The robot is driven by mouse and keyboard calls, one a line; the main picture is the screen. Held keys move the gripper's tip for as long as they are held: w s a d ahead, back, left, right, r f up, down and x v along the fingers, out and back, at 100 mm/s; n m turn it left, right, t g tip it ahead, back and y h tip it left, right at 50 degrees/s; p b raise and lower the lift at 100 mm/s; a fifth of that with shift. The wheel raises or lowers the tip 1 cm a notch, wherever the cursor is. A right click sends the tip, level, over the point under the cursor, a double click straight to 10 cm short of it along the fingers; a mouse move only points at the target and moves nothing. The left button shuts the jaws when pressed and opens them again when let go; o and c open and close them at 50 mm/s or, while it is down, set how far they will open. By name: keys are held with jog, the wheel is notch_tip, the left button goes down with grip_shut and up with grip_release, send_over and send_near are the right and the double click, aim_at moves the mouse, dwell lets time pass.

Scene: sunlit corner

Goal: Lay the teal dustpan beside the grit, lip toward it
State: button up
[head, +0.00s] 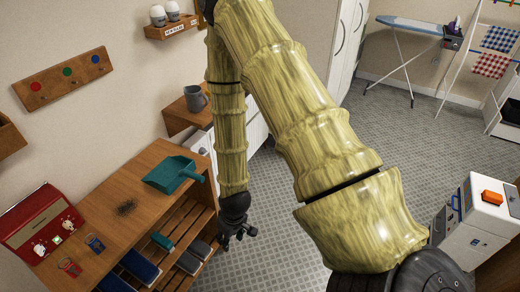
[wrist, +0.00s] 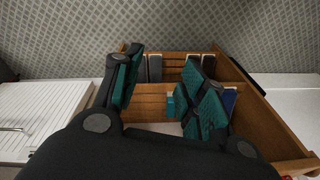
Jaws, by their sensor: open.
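The teal dustpan (head: 172,174) lies on top of the wooden bench (head: 108,192) in the head view. Its handle points right, and its wide pan side faces left. The grit (head: 126,208) is a small dark patch on the bench top, to the lower left of the dustpan with a gap between them. My gripper (head: 238,235) hangs to the right of the bench, apart from the dustpan. In the wrist view my gripper (wrist: 163,75) has its teal-padded fingers spread, with nothing held between them. I cannot make out the dustpan or the grit there.
Slatted shelves below hold dark shoes (head: 140,265) and a teal item (head: 162,241). A grey mug (head: 195,98) stands behind.

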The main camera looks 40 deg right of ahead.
jog(key=s+a+f, duration=0.1)
jog(key=s+f, duration=0.3)
jog(key=s, duration=0.5)
jog(key=s+a+f+m+g+h, duration=0.1)
jog(key=s+f, duration=0.3)
jog(key=s, duration=0.6)
jog(key=shift+s+a+g, duration=0.2)
jog(key=shift+a+g, duration=0.1)
jog(key=shift+a, duration=0.5)
